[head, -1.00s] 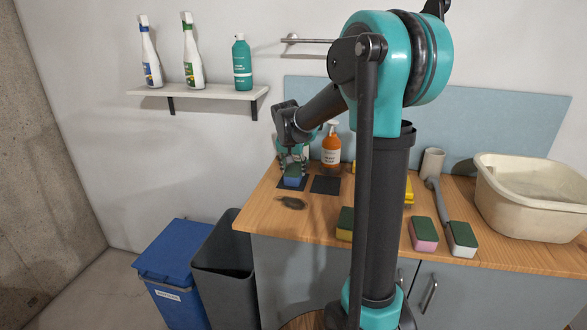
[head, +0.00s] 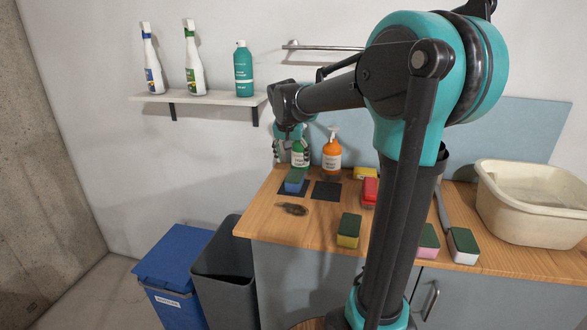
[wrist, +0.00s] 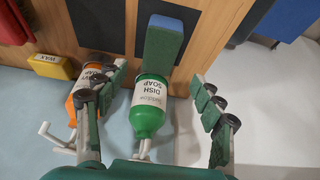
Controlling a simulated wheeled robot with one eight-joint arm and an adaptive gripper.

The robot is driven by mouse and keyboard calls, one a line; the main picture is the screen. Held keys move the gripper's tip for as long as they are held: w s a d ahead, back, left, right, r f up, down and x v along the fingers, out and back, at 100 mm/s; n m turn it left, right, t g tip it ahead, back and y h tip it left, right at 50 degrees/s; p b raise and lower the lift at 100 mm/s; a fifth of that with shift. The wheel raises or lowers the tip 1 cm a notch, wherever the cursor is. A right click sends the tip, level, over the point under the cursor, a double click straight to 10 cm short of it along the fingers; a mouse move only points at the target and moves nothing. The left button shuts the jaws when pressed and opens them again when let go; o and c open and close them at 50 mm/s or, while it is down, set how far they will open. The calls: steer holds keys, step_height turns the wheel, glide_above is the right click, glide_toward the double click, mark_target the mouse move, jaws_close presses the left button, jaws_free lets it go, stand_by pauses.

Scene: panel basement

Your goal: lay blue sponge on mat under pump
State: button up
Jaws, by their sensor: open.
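The blue sponge (head: 295,180), with a green top, lies on the left dark mat (head: 283,188) in front of the green dish soap pump bottle (head: 300,158). In the wrist view the sponge (wrist: 163,48) lies flat on its mat (wrist: 188,22), just beyond the dish soap bottle (wrist: 149,112). My gripper (head: 288,150) is above and behind the sponge, apart from it. In the wrist view my gripper (wrist: 161,76) is open, its fingers spread on either side of the green bottle, with no sponge between them. Part of the mat is hidden under the sponge.
An orange pump bottle (head: 331,154) stands behind the empty right mat (head: 326,191). A dark stain or scrap (head: 292,209) lies in front. Other sponges, including a yellow one (head: 349,230), and a basin (head: 530,205) are to the right.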

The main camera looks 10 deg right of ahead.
steer(key=v, duration=0.3)
steer(key=shift+r, duration=0.25)
